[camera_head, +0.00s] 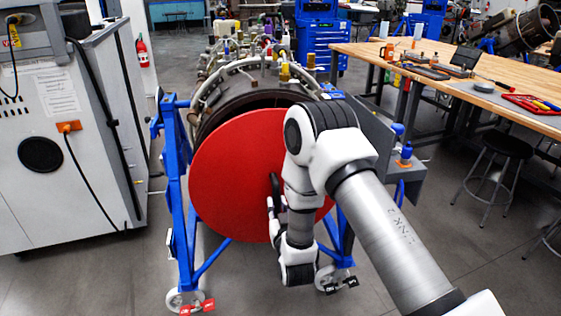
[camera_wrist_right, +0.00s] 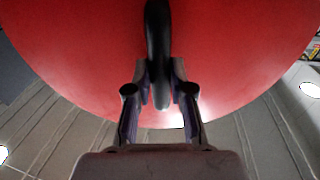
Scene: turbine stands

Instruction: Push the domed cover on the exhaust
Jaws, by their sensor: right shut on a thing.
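The domed cover (camera_head: 233,178) is a large red disc with a black handle (camera_head: 275,185) near its middle. It stands upright in front of the exhaust (camera_head: 240,97) of a turbine held in a blue stand (camera_head: 180,200). A dark gap shows between the cover's top edge and the exhaust rim. My right gripper (camera_head: 272,205) is shut on the handle. In the right wrist view the fingers (camera_wrist_right: 160,92) sit on both sides of the black handle (camera_wrist_right: 157,40), with the red cover (camera_wrist_right: 80,50) behind. My right arm hides the cover's right part. My left gripper is not in view.
A grey cabinet (camera_head: 70,190) stands at the left. A wooden workbench (camera_head: 470,90) with tools is at the right, with a black stool (camera_head: 500,145) beside it. The stand has wheels (camera_head: 185,300) at its foot.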

